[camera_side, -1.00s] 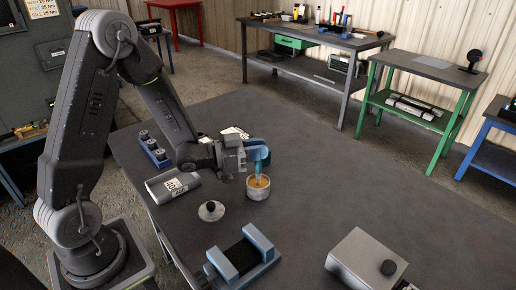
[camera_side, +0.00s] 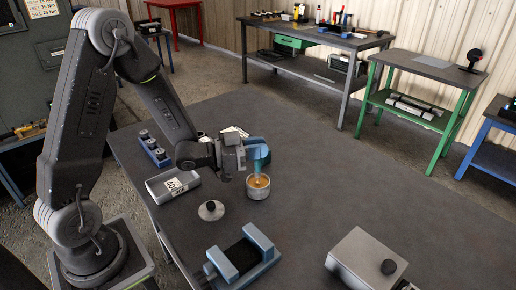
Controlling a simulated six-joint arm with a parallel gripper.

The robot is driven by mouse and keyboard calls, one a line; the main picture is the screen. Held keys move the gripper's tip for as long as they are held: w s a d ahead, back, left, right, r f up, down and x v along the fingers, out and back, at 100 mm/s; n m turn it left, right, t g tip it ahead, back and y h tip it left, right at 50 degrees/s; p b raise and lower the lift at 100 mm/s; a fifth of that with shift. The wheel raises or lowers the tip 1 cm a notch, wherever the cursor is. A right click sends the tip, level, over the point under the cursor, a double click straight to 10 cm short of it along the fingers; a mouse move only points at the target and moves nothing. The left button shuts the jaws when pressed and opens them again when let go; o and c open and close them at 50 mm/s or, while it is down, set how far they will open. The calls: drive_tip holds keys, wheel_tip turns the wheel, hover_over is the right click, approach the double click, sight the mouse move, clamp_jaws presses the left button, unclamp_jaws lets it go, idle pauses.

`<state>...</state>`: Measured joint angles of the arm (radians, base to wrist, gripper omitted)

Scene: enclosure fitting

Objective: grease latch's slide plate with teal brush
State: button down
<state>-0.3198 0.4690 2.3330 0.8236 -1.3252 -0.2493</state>
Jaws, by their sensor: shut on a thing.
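My gripper (camera_side: 245,158) is shut on the teal brush (camera_side: 258,155). The brush points down, with its lower end at or inside the mouth of a small round pot (camera_side: 258,190) of amber grease. I cannot tell how deep the bristles are. A blue fixture with a dark middle (camera_side: 240,258) stands at the table's front. A grey metal box with a dark round knob (camera_side: 365,262) stands at the front right. I cannot tell for sure which of these bears the latch's slide plate.
A round lid with a knob (camera_side: 211,210) lies left of the pot. A labelled grey container (camera_side: 172,185) and a blue rack with several dark pieces (camera_side: 154,148) are farther left. The table (camera_side: 390,195) is clear to the right of the pot.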

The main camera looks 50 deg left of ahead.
drive_tip(key=shift+r, duration=3.3)
